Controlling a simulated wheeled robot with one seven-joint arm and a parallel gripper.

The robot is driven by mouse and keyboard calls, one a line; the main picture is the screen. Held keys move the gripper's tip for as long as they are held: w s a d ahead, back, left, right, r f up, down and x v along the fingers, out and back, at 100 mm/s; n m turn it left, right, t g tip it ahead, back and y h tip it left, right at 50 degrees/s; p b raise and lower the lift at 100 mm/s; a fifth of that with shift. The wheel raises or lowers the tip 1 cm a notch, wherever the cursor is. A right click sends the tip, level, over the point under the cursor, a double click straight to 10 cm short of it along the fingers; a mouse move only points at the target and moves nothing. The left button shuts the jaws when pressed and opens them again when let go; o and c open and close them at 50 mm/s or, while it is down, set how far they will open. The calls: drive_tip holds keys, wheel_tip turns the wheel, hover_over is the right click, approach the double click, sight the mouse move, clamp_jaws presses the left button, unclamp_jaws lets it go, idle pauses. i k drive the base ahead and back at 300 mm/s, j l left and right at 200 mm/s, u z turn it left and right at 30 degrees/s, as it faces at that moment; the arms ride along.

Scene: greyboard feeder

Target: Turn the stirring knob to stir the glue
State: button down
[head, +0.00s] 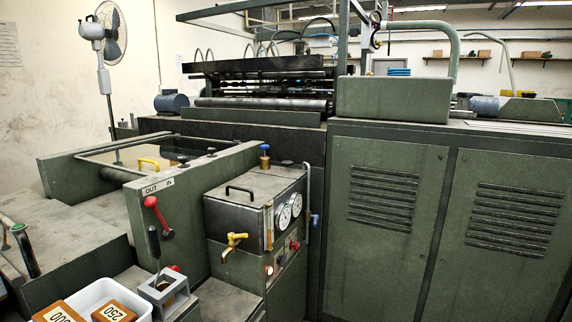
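No knob in the head view carries a readable label for stirring, so I cannot tell for sure which one it is. A grey-green metal tank box (232,212) stands at the centre, with a black lid handle (240,190) on top and a yellow tap (234,243) on its front. A blue knob (265,160) stands upright at its back edge. No glue is clearly visible. My gripper is not in view.
A red-ball lever (151,202) hangs below an OUT/IN label. In front are a grey holder (165,290) with a dark upright handle, a white tray (96,290) and numbered wooden blocks. Green cabinets (380,230) fill the right. A fan (112,40) stands back left.

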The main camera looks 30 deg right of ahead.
sight(287, 163)
drive_tip(key=i+l+u, duration=0.45)
drive_tip(key=l, duration=0.2)
drive_tip(key=l+u, duration=0.2)
drive_tip(key=l, duration=0.15)
drive_tip(key=i, duration=0.05)
